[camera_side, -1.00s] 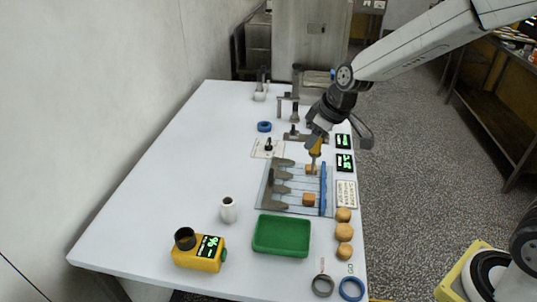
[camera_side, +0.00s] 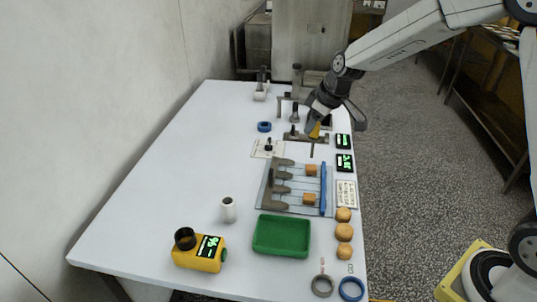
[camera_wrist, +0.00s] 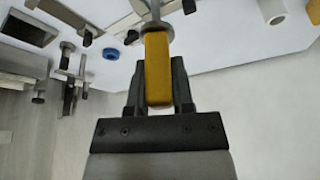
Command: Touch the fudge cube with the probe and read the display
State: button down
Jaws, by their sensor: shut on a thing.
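My gripper (camera_side: 313,124) is shut on the yellow-handled probe (camera_wrist: 158,68), its thin dark tip pointing down in the side view. Two black displays with green digits, one farther (camera_side: 343,141) and one nearer (camera_side: 345,163), lie right of the board. Their digits are too small to read surely.
A green tray (camera_side: 281,255), a yellow device with green digits (camera_side: 199,258), a white cylinder (camera_side: 228,209) and several round balls (camera_side: 344,233) stand nearer. A blue ring (camera_side: 264,127) and metal stands (camera_side: 295,112) lie farther back. The table's left side is clear.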

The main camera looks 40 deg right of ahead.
jog(key=w+d, duration=0.3)
jog(key=d, duration=0.1)
jog(key=shift+w+f, duration=0.2)
jog(key=shift+f, duration=0.1)
jog(key=shift+f, duration=0.15)
jog(key=shift+f, duration=2.95)
jog(key=shift+f, duration=0.4)
jog(key=shift+r, duration=0.1)
dwell(1.1)
notch_tip(320, 180, up, 8)
dwell(1.2)
jog(key=shift+a, duration=0.15)
dwell(0.7)
